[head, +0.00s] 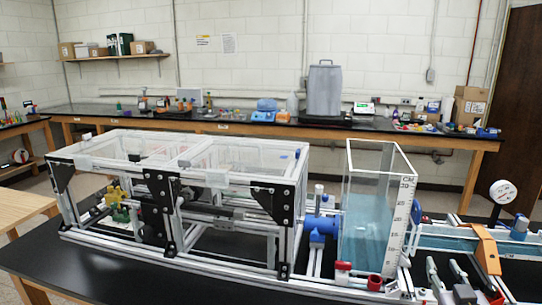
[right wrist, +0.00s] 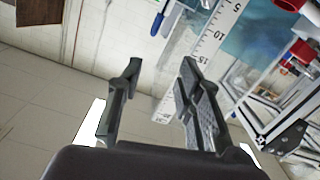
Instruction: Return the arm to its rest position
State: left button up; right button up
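My right gripper (right wrist: 158,85) is open in the right wrist view. The clear water tank (head: 368,215) with a printed scale stands upright right of the aluminium extrusion frame (head: 225,262) in the head view. Its scale (right wrist: 214,42) shows beyond the right finger in the right wrist view; I cannot tell the exact gap. Dark and pale parts crowd the head view's lower right corner, and I cannot clearly separate my gripper from the equipment there. My left gripper is not in view.
A black bench (head: 45,262) carries the frame and tank. A blue pump (head: 318,228) sits left of the tank. Red caps, an orange bracket (head: 487,251) and a round white gauge (head: 502,191) stand at the right. A cluttered bench (head: 210,127) runs along the back wall.

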jog(key=s+a+f+g+y, duration=0.1)
jog(key=s+a+f+g, duration=0.1)
jog(key=f, duration=0.3)
jog(key=s+a+f+n+g+y, duration=0.1)
jog(key=s+a+f+g, duration=0.1)
jog(key=s+a+f, duration=0.2)
jog(key=s+a+f+g+y, duration=0.1)
jog(key=s+a+f+g, duration=0.1)
jog(key=s+a+f, duration=0.2)
jog(key=shift+s+a+f, duration=0.1)
jog(key=shift+a+f, duration=0.1)
jog(key=shift+f, duration=0.9)
jog(key=s+a+f+g, duration=0.2)
jog(key=s+a+g, duration=0.1)
jog(key=s, duration=0.4)
jog(key=s+a+f+n+g+y, duration=0.1)
jog(key=s+a+f+g, duration=0.15)
jog(key=s, duration=0.35)
jog(key=s+a+f+g, duration=0.2)
jog(key=s+a+f, duration=0.1)
jog(key=s, duration=0.4)
notch_tip(320, 180, down, 26)
jog(key=s+g, duration=0.2)
jog(key=s+d+f, duration=0.3)
jog(key=s+f, duration=1.3)
jog(key=shift+s+f+n+g, duration=0.15)
jog(key=shift+n+g, duration=0.15)
jog(key=shift+g, duration=0.05)
